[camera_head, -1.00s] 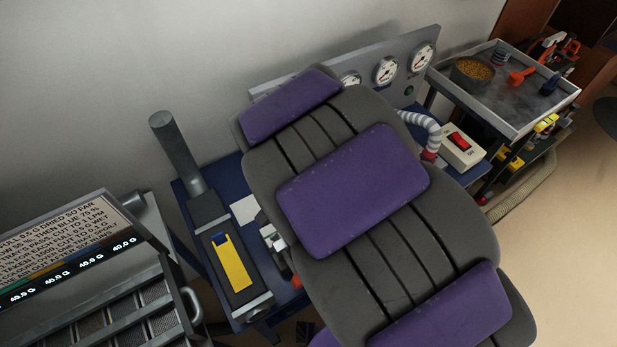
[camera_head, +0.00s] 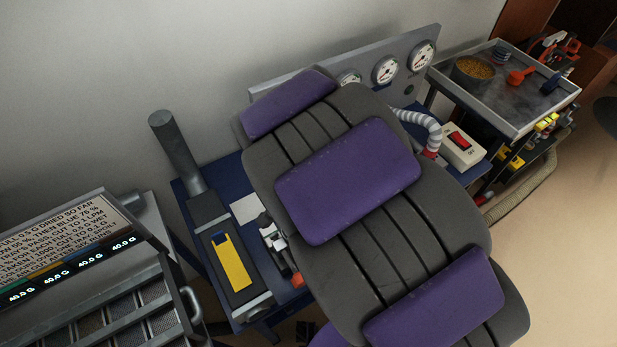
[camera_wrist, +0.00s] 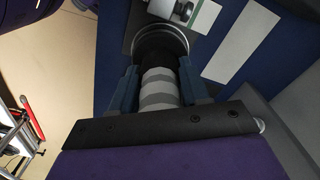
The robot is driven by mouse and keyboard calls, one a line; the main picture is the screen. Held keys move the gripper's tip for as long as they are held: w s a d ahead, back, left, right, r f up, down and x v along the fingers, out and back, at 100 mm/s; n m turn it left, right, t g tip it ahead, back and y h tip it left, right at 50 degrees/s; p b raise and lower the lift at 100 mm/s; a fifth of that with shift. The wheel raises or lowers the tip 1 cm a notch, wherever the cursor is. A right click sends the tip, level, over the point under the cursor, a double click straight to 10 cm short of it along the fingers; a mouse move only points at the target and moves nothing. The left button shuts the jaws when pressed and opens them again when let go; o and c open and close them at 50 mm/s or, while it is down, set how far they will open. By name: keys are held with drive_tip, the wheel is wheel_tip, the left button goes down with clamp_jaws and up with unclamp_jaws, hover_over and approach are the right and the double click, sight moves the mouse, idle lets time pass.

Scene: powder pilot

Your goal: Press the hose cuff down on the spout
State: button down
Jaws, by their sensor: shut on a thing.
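In the wrist view, a grey-and-white striped hose (camera_wrist: 158,92) ends in a black cuff (camera_wrist: 157,62). The two blue fingers of my gripper (camera_wrist: 158,75) are shut on the cuff and hose end, one on each side. The cuff's far end meets a round metal rim (camera_wrist: 161,36), which looks like the spout; I cannot tell how far down the cuff sits on it. In the head view, my arm hides my gripper, the cuff and the spout. A striped hose (camera_head: 428,122) shows there to the right of my arm, with a red part at its lower end.
A white box with a red switch (camera_head: 460,143) stands on the blue bench (camera_head: 229,170). A gauge panel (camera_head: 312,82) runs behind my arm. A grey tray cart (camera_head: 519,95) is at right, a machine with a text screen (camera_head: 65,235) at left.

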drive_tip(key=shift+f, duration=0.8)
idle(0.4)
drive_tip(key=shift+c, duration=2.4)
unclamp_jaws()
drive_tip(key=shift+c, duration=0.4)
drive_tip(key=shift+c, duration=1)
drive_tip(key=shift+r+p, duration=1.7)
drive_tip(key=shift+r, duration=1.85)
